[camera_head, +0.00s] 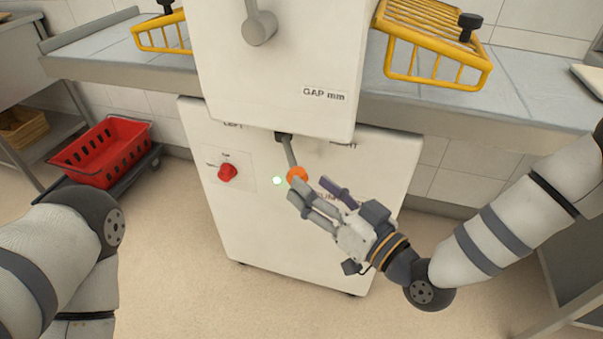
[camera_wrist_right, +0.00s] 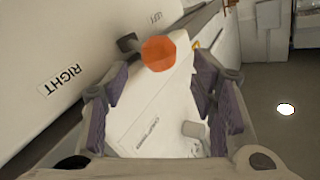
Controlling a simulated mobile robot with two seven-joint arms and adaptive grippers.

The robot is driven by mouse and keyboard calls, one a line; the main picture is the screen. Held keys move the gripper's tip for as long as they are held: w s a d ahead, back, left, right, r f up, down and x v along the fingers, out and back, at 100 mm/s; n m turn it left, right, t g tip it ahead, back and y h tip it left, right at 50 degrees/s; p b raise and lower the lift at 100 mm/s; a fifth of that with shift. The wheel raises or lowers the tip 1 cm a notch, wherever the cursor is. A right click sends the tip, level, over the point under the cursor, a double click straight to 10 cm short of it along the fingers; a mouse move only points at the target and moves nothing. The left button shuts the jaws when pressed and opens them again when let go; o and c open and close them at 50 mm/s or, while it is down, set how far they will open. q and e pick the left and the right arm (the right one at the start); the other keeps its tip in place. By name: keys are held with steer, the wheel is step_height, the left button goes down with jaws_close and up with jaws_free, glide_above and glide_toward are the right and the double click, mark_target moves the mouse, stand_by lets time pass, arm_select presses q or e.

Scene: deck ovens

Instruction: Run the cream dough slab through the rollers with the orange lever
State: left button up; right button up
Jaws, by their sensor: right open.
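The orange lever knob (camera_head: 297,174) hangs on a grey rod at the white machine's front, below its upper housing. It also shows in the right wrist view (camera_wrist_right: 159,53), ahead of the fingertips and roughly between them. My right gripper (camera_head: 311,188) is open, with its fingertips close to the knob; contact cannot be told. Its purple-padded fingers (camera_wrist_right: 160,82) show in the right wrist view with nothing held. My left gripper is outside the views; only that arm shows at left. The cream dough slab and the rollers are not visible.
The white machine (camera_head: 240,215) has a red knob (camera_head: 228,172) left of the lever and a grey handle (camera_head: 259,28) above. Yellow wire guards (camera_head: 435,52) flank the housing over a grey bench. A red basket (camera_head: 103,150) stands at left. Open floor lies in front.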

mark_target(299, 175)
steer(key=x, duration=0.5)
steer(key=shift+w, duration=0.1)
steer(key=shift+c, duration=0.2)
jaws_close()
steer(key=shift+a, duration=0.1)
